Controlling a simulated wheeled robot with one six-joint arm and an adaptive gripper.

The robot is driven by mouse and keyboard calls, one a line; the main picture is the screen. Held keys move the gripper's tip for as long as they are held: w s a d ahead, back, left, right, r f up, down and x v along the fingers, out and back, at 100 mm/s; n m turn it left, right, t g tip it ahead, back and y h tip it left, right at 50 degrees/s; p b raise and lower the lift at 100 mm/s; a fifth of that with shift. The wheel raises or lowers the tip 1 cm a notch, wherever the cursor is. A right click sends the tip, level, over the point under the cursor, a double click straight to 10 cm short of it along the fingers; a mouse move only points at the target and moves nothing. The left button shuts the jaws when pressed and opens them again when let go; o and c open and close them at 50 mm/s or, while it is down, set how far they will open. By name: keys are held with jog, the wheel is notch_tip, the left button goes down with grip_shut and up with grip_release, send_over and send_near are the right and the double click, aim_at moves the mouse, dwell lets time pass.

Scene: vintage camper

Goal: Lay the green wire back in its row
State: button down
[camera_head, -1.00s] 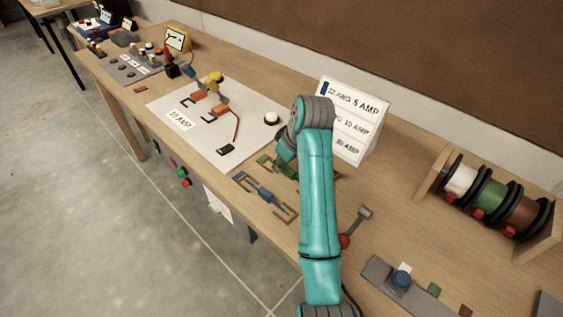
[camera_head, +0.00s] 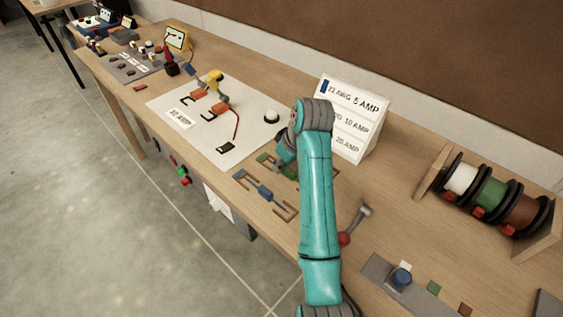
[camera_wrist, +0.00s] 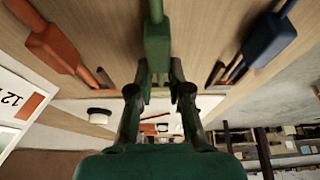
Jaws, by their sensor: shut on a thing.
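The green wire (camera_wrist: 157,38) shows in the wrist view as a green block with a thin end, between the fingers of my gripper (camera_wrist: 160,78). My gripper is shut on it. In the head view, green parts of the wire (camera_head: 264,158) show just left of my wrist, close to the bench top; my arm hides much of the gripper there. The blue wire (camera_head: 265,193) lies in front of it and shows at right in the wrist view (camera_wrist: 268,36). An orange-brown wire (camera_wrist: 52,45) lies at left in the wrist view. I cannot tell whether the green wire touches the bench.
A white sign (camera_head: 352,112) stands close behind my arm. A white mat (camera_head: 180,105) with wired parts lies to the left. A red-knobbed lever (camera_head: 345,239) and a rack of spools (camera_head: 490,192) are to the right. The bench's front edge is near the blue wire.

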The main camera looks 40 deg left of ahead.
jog(key=shift+f, duration=0.2)
jog(key=c, duration=1)
grip_release()
jog(key=shift+r, duration=0.15)
jog(key=v, duration=0.7)
jog(key=shift+d+r, duration=0.1)
jog(key=shift+d, duration=0.05)
